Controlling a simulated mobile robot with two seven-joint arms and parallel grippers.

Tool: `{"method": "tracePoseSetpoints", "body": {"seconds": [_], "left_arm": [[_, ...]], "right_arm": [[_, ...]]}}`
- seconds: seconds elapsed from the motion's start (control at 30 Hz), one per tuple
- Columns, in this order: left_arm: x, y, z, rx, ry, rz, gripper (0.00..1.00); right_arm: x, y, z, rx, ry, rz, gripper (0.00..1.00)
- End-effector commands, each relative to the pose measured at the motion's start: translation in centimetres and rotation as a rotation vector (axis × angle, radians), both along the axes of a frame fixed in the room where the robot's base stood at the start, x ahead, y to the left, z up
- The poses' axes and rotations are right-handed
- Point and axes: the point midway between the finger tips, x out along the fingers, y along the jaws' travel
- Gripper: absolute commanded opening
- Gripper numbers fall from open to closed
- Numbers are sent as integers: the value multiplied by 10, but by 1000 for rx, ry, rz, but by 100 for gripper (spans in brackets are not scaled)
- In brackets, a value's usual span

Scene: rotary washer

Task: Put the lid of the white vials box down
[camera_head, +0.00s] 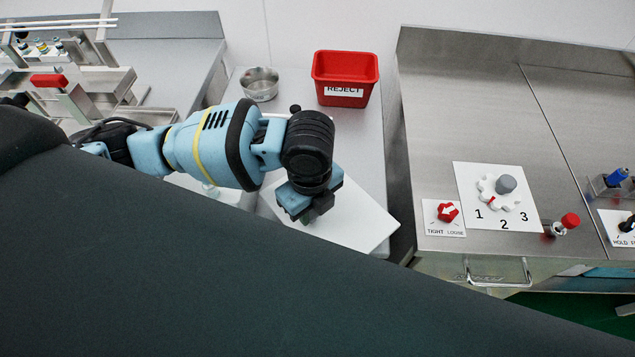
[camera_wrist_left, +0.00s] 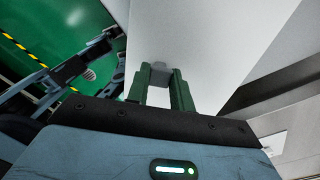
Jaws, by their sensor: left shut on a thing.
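The lid is a flat white square plate (camera_head: 352,222), tilted in the head view, over the right part of the white-grey bench. My left gripper (camera_head: 308,212) is shut on the lid near its upper left side. In the left wrist view its green fingers (camera_wrist_left: 160,84) close on a small grey tab of the lid (camera_wrist_left: 195,35), which fills the upper middle. A white surface with a clear round piece (camera_head: 210,190) shows left of the lid; I cannot tell if it is the vials box, as my arm and a dark panel hide much there.
A red REJECT bin (camera_head: 345,79) and a metal bowl (camera_head: 260,84) stand behind my arm. A steel bench (camera_head: 440,120) with a numbered dial (camera_head: 505,185) is at the right. Blue and black arm parts (camera_wrist_left: 85,58) show in the left wrist view, too unclear to judge.

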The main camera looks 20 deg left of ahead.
Motion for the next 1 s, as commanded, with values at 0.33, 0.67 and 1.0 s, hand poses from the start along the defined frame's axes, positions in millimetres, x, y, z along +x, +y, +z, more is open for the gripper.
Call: {"method": "tracePoseSetpoints", "body": {"seconds": [0.33, 0.67, 1.0], "left_arm": [[65, 18, -7, 0, 0, 3, 0], [75, 21, -7, 0, -1, 1, 0], [80, 23, -41, -1, -2, 0, 0]], "right_arm": [[-3, 1, -4, 3, 9, -1, 53], [-2, 3, -4, 9, 9, -6, 53], [-4, 4, -6, 12, 14, -8, 53]]}}
